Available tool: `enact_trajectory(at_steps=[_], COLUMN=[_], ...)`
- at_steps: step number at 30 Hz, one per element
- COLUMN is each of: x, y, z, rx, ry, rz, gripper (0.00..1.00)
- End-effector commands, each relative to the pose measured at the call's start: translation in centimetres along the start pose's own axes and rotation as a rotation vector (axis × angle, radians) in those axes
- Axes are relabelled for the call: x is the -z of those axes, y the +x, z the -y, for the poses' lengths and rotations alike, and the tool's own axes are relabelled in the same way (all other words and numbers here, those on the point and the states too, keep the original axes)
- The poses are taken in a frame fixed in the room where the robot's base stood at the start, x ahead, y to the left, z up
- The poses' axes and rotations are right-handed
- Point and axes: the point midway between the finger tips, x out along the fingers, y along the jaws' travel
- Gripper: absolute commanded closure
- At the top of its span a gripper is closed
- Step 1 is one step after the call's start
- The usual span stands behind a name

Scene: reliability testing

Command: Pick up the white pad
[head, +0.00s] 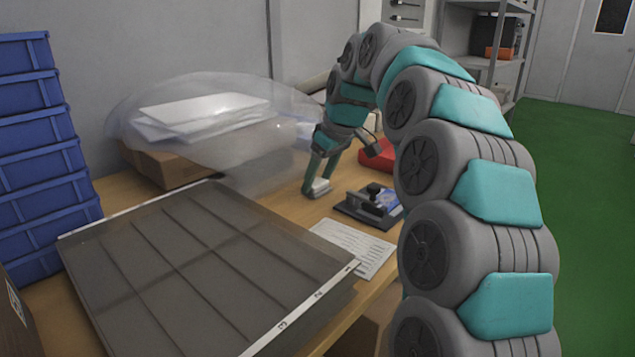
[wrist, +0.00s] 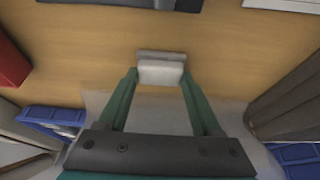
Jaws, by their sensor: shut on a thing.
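The white pad (head: 318,187) is a small pale block at the tips of my gripper (head: 319,181), over the wooden table right of the plastic-wrapped stack. In the wrist view the white pad (wrist: 161,72) sits between the two green fingers of my gripper (wrist: 160,78), with a greyish strip along its far edge. The fingers are closed on its two sides. I cannot tell whether the pad touches the table or is just above it.
A black fixture (head: 370,207) and a printed sheet (head: 353,247) lie right of the pad. A red bin (head: 378,158) stands behind. A large grey panel (head: 200,265) covers the front left. Wrapped white sheets (head: 200,112) on a cardboard box and blue crates (head: 40,160) stand left.

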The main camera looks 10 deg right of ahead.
Motion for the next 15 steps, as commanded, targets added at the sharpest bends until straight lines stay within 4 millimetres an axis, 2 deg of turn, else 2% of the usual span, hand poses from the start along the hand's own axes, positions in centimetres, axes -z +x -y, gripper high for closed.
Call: enact_trajectory(at_steps=[15], x=[1.0], y=[-2.3], z=[0.0], rx=[-0.001], ry=[-0.001], rz=[-0.001], gripper=[0.87])
